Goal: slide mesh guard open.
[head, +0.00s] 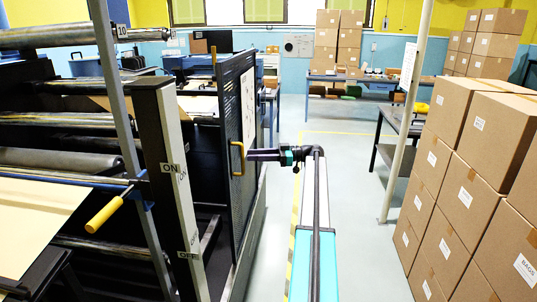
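The mesh guard (229,110) is a dark perforated panel in a black frame, upright at the right side of the roll machine. A pale sheet with small marks is on its upper part. Its yellow handle (243,160) is a vertical bar on the edge of the panel facing me. My gripper (254,155) reaches in from the right, pointing left, with its tips at the handle's height. The tips are at or very close to the handle; I cannot tell whether they close around it. The fingers are too small and edge-on to show their opening.
A post (176,185) marked ON and OFF and a yellow-gripped lever (104,214) stand at left, by the rollers (85,120). Stacked cartons (470,190) and a pale pole (408,110) stand at right. The floor (350,200) between is clear.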

